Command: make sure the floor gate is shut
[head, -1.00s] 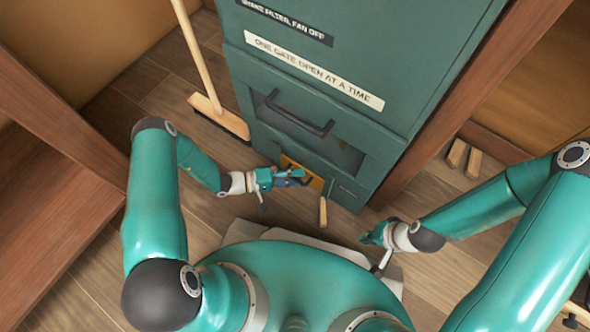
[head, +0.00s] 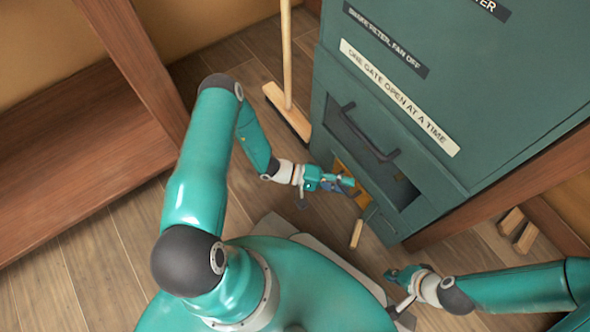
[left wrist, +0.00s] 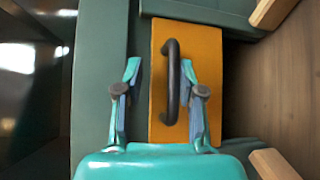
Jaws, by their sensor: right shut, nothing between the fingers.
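The floor gate is an orange panel (left wrist: 195,35) with a dark upright handle (left wrist: 172,80) in the left wrist view. In the head view its orange edge (head: 363,200) shows low on the green cabinet (head: 400,60), partly hidden by my left gripper. I cannot tell whether the gate is fully shut. My left gripper (head: 350,184) is open in front of it. In the left wrist view the handle lies between its fingers (left wrist: 162,92), nearer the right finger; contact is unclear. My right gripper (head: 389,275) is shut and empty, low and apart from the cabinet.
A wooden block (head: 356,233) lies near the cabinet's foot. A broom (head: 288,113) stands left of the cabinet. Above the gate is a recess with a dark bar handle (head: 370,140). More blocks (head: 518,228) lie at right. Open floor (head: 90,270) shows at left.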

